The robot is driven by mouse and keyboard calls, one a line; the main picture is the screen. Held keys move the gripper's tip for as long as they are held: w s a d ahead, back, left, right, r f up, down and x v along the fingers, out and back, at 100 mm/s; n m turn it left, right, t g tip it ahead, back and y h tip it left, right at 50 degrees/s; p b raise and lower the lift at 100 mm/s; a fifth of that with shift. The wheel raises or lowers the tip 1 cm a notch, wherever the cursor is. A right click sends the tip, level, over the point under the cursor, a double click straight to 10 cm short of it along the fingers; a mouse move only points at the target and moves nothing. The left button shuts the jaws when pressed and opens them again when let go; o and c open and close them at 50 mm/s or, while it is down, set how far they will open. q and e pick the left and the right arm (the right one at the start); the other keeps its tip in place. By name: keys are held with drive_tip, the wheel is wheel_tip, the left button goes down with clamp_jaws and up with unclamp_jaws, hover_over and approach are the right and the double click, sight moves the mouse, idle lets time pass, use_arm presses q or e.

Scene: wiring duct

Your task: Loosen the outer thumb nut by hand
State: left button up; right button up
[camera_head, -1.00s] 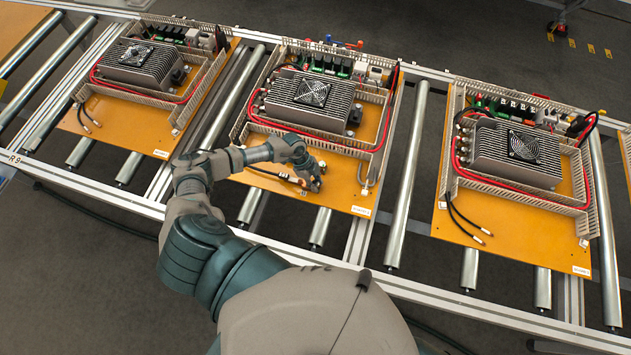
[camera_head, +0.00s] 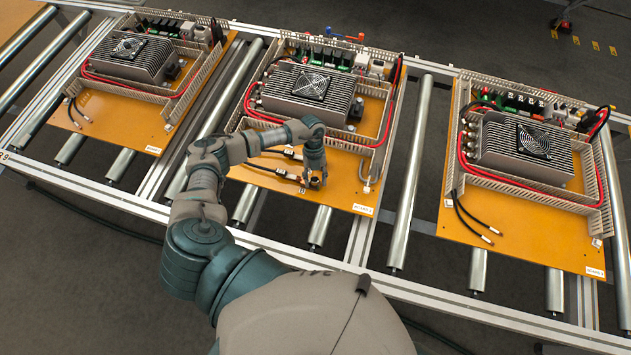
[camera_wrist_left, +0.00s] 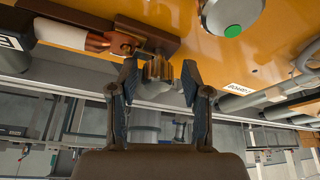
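The thumb nut (camera_wrist_left: 158,70) shows in the left wrist view as a small metallic piece at the edge of a dark brown block (camera_wrist_left: 80,33). A copper cable lug (camera_wrist_left: 108,42) with a white sleeve lies against that block. My left gripper (camera_head: 315,185) points down at the front of the middle orange board (camera_head: 345,192). In the left wrist view its two fingers (camera_wrist_left: 160,74) stand apart, one on each side of the nut, with small gaps visible. In the head view the gripper largely hides the nut. My right gripper is not in view.
Black cables (camera_head: 285,173) end beside my gripper. A finned heatsink with a fan (camera_head: 312,86) and slotted duct walls stand behind it. A silver cylinder with a green dot (camera_wrist_left: 232,12) is near. Similar boards sit left (camera_head: 115,118) and right (camera_head: 520,235) on rollers.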

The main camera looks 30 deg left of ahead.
use_arm(q)
drive_tip(key=shift+r, duration=0.1)
drive_tip(key=shift+c, duration=0.3)
clamp_jaws()
